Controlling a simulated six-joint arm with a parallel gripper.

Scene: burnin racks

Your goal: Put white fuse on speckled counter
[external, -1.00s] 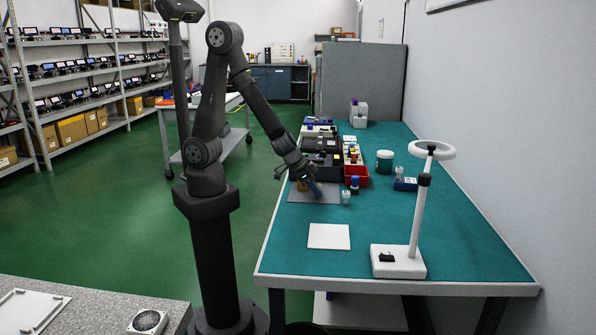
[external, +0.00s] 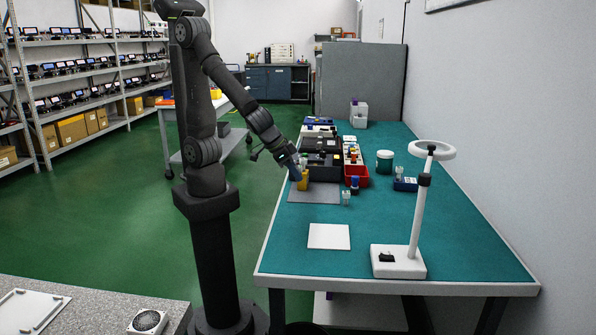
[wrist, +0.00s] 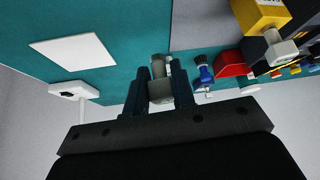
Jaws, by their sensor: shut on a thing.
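My gripper (external: 297,170) hangs just above the far left part of the workbench, close to a yellow block. In the wrist view, my two dark fingers (wrist: 159,95) are closed around a small pale grey-white piece, seemingly the white fuse (wrist: 160,90). It is small and partly hidden by the fingers, and I cannot make it out clearly in the external view. The speckled counter (external: 95,298) is at the bottom left of the external view, nearer the camera than my arm and apart from the workbench. It is not in the wrist view.
A white tray (external: 30,312) and a square fan (external: 148,322) lie on the counter, with bare surface between. The workbench holds a grey mat (external: 314,194), the yellow block (external: 303,182), a red bin (external: 356,175), a white sheet (external: 329,236) and a ring lamp (external: 416,225).

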